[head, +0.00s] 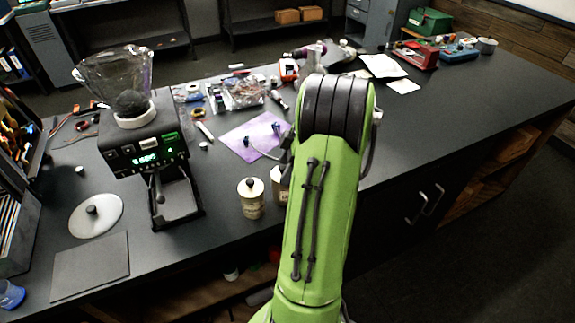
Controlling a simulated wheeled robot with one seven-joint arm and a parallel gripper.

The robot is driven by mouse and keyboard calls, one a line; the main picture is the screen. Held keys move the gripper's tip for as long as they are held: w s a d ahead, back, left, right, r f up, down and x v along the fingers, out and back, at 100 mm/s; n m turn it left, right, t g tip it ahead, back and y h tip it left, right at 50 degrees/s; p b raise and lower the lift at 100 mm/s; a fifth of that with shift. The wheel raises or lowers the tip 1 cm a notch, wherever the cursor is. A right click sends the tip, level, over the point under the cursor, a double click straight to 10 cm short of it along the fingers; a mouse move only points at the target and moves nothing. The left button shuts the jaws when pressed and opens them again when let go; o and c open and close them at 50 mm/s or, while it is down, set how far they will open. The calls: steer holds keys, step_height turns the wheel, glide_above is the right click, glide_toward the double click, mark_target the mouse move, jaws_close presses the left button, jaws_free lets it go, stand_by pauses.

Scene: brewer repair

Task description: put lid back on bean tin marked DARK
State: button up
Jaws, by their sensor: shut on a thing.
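A cream tin (251,203) with a small label stands near the front edge of the bench; its light top carries a dark knob. A second tin (279,190) stands just to its right, partly hidden behind my green arm. I cannot read either label, so I cannot tell which is marked DARK, and I cannot see whether the second tin is covered. My gripper is hidden behind my arm, whose raised joint blocks the view; only some dark parts show at its left side. No separate tin lid shows.
A black brewer (142,140) with a clear hopper stands left of the tins. A white disc with a dark knob (95,216) and a dark mat (92,268) lie at the left. A purple sheet (251,136) and small parts lie behind the tins.

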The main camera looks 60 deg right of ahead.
stand_by(0.4)
steer(key=o, duration=1.1)
steer(key=shift+o, duration=0.3)
step_height(320, 180, up, 7)
steer(key=p, duration=0.6)
steer(key=shift+r, duration=0.1)
jaws_close()
steer(key=shift+f, duration=0.25)
stand_by(0.7)
steer(key=shift+f+b, duration=2.15)
steer(key=shift+f, duration=0.05)
